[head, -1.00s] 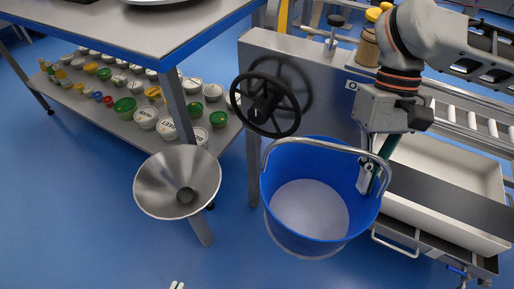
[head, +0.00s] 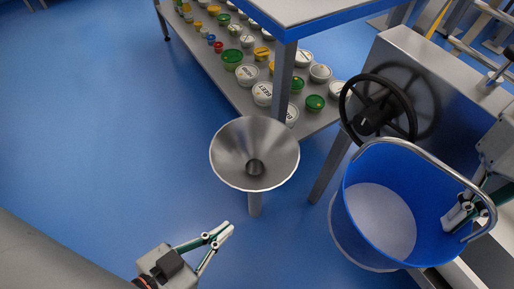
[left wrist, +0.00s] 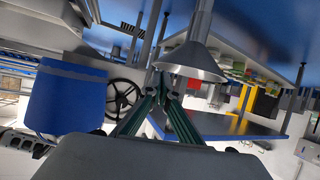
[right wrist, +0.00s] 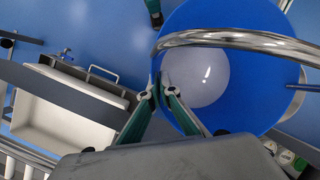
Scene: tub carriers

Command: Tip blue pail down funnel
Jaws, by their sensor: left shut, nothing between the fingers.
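The blue pail (head: 352,205), with a metal bail and a pale grey-white round area inside at its bottom, is upright at the right in the head view. My right gripper (head: 462,212) is shut on its right rim, and the right wrist view shows the fingers (right wrist: 158,92) at the pail's edge beside the bail. The metal funnel (head: 232,150) stands left of the pail, mouth up, with its bowl empty. My left gripper (head: 224,231) is shut and empty, below and in front of the funnel. The left wrist view shows the funnel (left wrist: 192,58) close past its fingertips.
A black handwheel (head: 378,108) on a grey metal housing (head: 425,65) stands behind the pail. A blue-edged table (head: 325,20) with a lower shelf of several lidded tubs is behind the funnel. A pale trough (right wrist: 62,110) lies beside the pail. Blue floor at left is open.

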